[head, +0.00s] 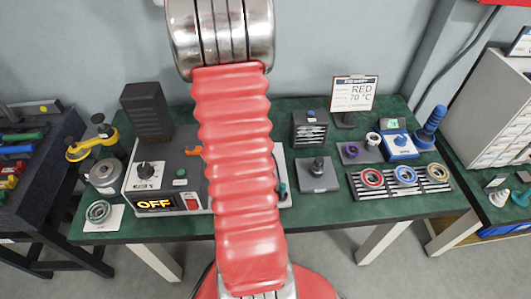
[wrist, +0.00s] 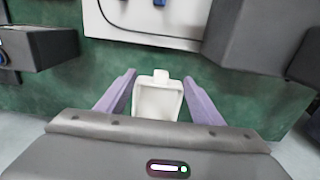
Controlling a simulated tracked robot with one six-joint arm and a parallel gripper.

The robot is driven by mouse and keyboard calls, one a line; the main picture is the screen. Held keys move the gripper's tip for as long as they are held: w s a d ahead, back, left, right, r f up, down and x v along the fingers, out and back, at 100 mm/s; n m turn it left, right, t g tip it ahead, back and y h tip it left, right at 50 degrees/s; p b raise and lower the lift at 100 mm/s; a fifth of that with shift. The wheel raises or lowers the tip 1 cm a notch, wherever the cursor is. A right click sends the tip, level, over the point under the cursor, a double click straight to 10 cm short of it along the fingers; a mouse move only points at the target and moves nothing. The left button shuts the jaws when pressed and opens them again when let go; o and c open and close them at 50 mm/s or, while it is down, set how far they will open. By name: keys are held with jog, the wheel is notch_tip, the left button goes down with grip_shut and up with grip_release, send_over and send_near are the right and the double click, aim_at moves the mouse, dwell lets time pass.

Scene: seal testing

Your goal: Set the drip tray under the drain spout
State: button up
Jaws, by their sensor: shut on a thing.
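A small white drip tray (wrist: 158,100) with a short tab on its far side shows in the wrist view. My gripper (wrist: 160,90) has its two purple fingers on either side of the tray and is shut on it. The green tabletop (wrist: 90,75) lies below; I cannot tell whether the tray touches it. In the head view my red arm hides the gripper and tray. The heater unit (head: 160,180), with a display reading OFF, stands left of my arm and is partly covered by it. I cannot make out the drain spout in either view.
In the wrist view, a grey block (wrist: 255,40) stands right of the tray, a pale panel (wrist: 150,22) beyond it, and another grey block (wrist: 40,48) at left. In the head view, a slotted rack (head: 400,191) with coloured rings and a RED 70 °C sign (head: 354,93) stand at right.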

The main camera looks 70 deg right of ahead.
jog(key=shift+s, duration=0.1)
jog(key=shift+f, duration=3.05)
jog(key=shift+f, duration=0.1)
jog(key=shift+f, duration=1.8)
jog(key=o, duration=1)
jog(key=shift+o, duration=0.2)
notch_tip(320, 180, up, 12)
